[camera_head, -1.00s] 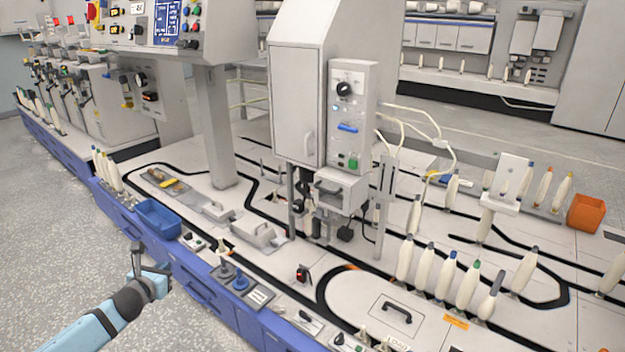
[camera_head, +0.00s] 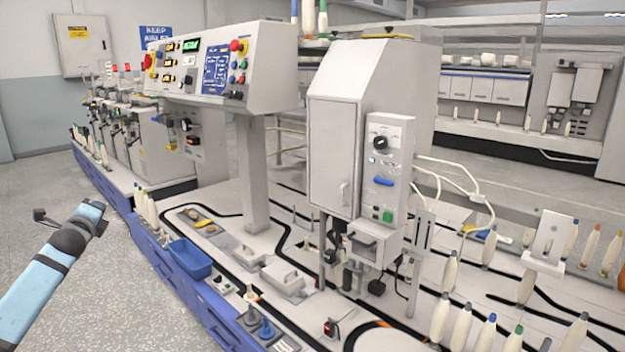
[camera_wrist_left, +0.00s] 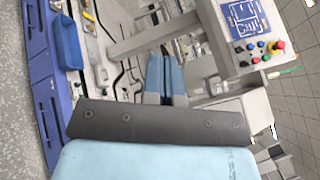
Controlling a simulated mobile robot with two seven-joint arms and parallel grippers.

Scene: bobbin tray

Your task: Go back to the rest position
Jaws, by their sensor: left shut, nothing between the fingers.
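My left gripper (camera_head: 92,212) is at the left of the head view, at the end of a light blue arm with dark bands. It is raised over the grey floor, beside the workbench and apart from it. In the left wrist view its blue fingers (camera_wrist_left: 166,78) are together with nothing between them. My right gripper is not in view.
The long bench carries a blue bin (camera_head: 190,258), a grey machine cabinet (camera_head: 335,155), a sloped control panel (camera_head: 215,68) and several white bobbins (camera_head: 461,325). Speckled floor (camera_head: 130,300) lies open left of the bench.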

